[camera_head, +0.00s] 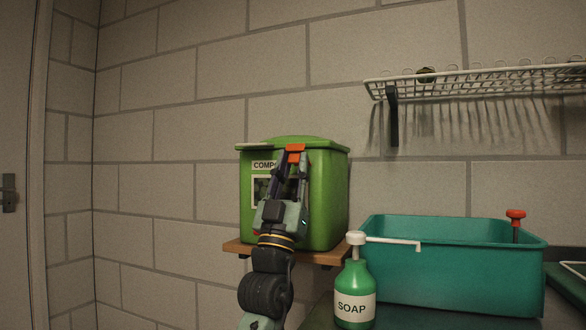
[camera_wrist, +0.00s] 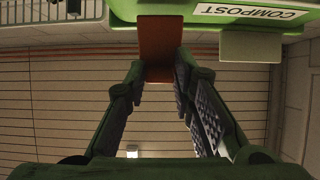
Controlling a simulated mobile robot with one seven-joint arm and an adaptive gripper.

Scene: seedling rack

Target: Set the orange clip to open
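The green compost bin (camera_head: 325,200) stands on a wooden shelf, its lid down. The orange clip (camera_head: 296,148) is at the top front of the bin, just below the lid's edge. In the wrist view the clip (camera_wrist: 158,45) is a flat orange-brown piece hanging at the bin's rim. My gripper (camera_head: 293,158) is raised in front of the bin, with its fingertips at the clip's lower end. In the wrist view my gripper's fingers (camera_wrist: 160,70) lie against the clip's two sides. The clip's latch parts are hidden.
A COMPOST label (camera_wrist: 250,12) is beside the clip. The wooden shelf (camera_head: 238,247) is under the bin. A soap bottle (camera_head: 353,290) and a teal tub (camera_head: 450,270) with a red-topped item (camera_head: 515,214) stand at lower right. A wire rack (camera_head: 480,80) is at upper right.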

